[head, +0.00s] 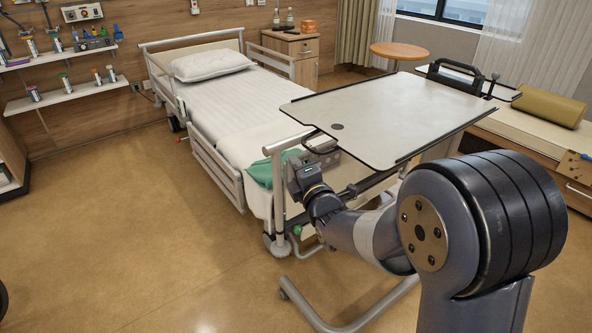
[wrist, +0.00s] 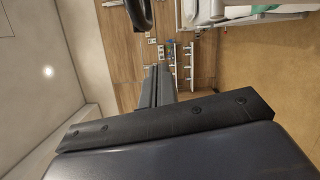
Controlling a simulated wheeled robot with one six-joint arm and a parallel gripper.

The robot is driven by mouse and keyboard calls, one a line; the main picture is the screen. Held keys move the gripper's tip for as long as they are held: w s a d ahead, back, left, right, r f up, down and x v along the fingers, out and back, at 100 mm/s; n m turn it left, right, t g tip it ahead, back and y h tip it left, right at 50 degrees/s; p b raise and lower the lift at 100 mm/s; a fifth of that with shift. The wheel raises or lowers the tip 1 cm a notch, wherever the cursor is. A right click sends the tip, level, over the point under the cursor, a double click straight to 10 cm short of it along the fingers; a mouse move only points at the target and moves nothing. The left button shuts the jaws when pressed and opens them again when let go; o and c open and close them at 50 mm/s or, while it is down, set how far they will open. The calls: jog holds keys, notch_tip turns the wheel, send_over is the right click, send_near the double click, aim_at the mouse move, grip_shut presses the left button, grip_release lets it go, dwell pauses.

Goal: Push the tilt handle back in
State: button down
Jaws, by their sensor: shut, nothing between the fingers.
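The overbed table has a pale top (head: 390,110) with dark edges. A thin black loop handle (head: 322,146) sticks out from under its near left edge; I take it for the tilt handle. My gripper (head: 294,168) is just below and left of this loop, at the bed's foot end. In the wrist view its dark fingers (wrist: 158,84) are together with nothing between them. A black rounded piece (wrist: 140,12) shows at the top of the wrist view, apart from the fingers; it may be the handle. I cannot tell whether the gripper touches the handle.
The bed (head: 225,95) stands behind the table, with a green cloth (head: 260,172) near its foot end. A bench with an olive bolster (head: 548,105) is at the right. The floor (head: 120,220) at the left is clear.

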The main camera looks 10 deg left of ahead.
jog(key=v, duration=1)
jog(key=shift+s, duration=0.15)
jog(key=shift+a, duration=0.15)
